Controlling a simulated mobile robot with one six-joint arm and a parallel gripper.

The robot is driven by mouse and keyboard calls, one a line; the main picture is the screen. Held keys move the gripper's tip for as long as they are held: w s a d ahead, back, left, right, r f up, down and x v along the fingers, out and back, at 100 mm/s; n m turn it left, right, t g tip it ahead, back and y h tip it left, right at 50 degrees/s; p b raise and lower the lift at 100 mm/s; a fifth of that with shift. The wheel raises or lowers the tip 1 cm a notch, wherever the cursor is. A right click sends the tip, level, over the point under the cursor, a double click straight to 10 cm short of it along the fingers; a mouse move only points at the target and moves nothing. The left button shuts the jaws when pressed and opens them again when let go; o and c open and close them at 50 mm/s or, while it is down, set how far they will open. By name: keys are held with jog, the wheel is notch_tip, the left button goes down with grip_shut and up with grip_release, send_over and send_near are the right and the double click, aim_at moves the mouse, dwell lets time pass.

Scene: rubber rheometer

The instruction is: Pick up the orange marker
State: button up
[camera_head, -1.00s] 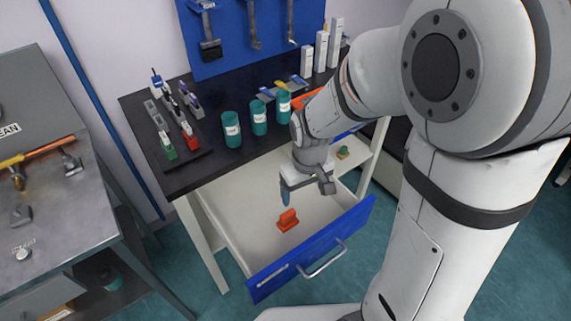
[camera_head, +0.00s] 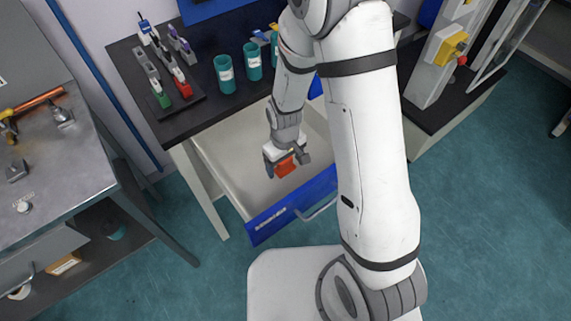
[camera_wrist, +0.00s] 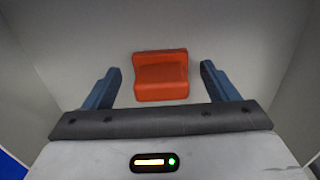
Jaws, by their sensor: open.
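The orange marker (camera_head: 285,167) is a small blocky piece with a raised step, lying on the floor of the open drawer (camera_head: 231,163). It also shows in the wrist view (camera_wrist: 161,76), upper middle, a little past the fingertips and between their lines. My gripper (camera_head: 285,161) is inside the drawer space, right at the marker in the head view. In the wrist view my gripper (camera_wrist: 160,79) is open, with one blue-grey finger on each side of the marker and a gap on both sides. I cannot tell how far the fingertips are above the drawer floor.
The drawer's blue front (camera_head: 292,207) stands close in front of my gripper. The black bench top (camera_head: 190,122) above holds a rack of coloured tools (camera_head: 168,75) and teal cups (camera_head: 224,74). A grey metal table (camera_head: 70,170) stands at left.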

jog(key=shift+f, duration=0.4)
jog(key=c, duration=1.1)
notch_tip(320, 180, up, 10)
jog(key=shift+r, duration=0.1)
